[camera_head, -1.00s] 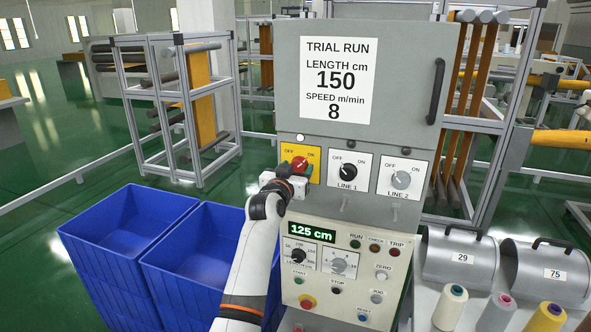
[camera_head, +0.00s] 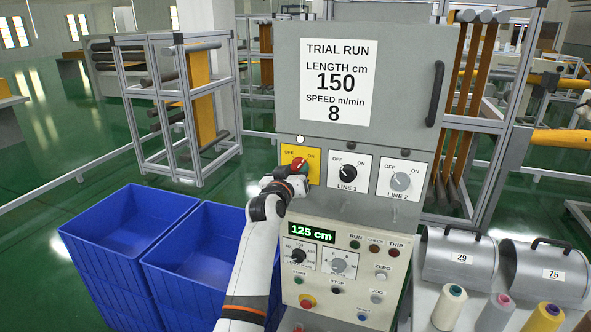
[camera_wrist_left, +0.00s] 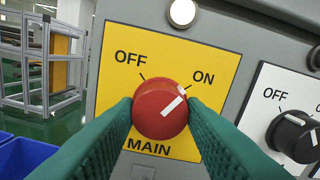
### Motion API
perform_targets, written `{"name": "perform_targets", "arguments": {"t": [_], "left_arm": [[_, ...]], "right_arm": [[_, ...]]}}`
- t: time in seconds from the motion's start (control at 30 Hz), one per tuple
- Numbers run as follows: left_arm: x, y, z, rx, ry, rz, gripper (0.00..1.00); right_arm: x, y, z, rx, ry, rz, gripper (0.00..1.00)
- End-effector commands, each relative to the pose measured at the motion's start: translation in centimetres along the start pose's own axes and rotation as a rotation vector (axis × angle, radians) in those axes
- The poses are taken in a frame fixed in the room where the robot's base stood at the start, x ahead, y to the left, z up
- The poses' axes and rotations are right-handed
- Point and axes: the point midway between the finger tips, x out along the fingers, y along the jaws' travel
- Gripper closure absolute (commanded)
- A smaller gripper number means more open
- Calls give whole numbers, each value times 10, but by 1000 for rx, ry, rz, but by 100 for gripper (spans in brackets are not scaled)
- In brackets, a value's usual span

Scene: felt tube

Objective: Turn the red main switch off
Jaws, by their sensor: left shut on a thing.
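The red main switch (camera_head: 301,163) sits on a yellow plate (camera_wrist_left: 117,45) marked OFF, ON and MAIN on the grey cabinet. In the left wrist view the round red knob (camera_wrist_left: 158,112) has its white mark pointing up and right, toward ON. My left gripper (camera_wrist_left: 160,107) is shut on the knob, with one green finger on its left side and one on its right. In the head view the left wrist hides the lower part of the plate. My right gripper is not in view.
The black LINE 1 switch (camera_head: 348,172) and grey LINE 2 switch (camera_head: 401,181) are close to the right. A control panel (camera_head: 375,258) reading 125 cm juts out below. Blue bins (camera_head: 150,213) stand at the left. Spools (camera_head: 450,306) stand at lower right.

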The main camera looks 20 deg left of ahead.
Motion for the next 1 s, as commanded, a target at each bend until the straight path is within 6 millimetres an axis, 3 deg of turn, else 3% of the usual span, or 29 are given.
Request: {"name": "perform_targets", "arguments": {"t": [1.0], "left_arm": [[0, 0, 2, -947, -1, 0, 86]], "right_arm": [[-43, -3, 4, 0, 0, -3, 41]]}}
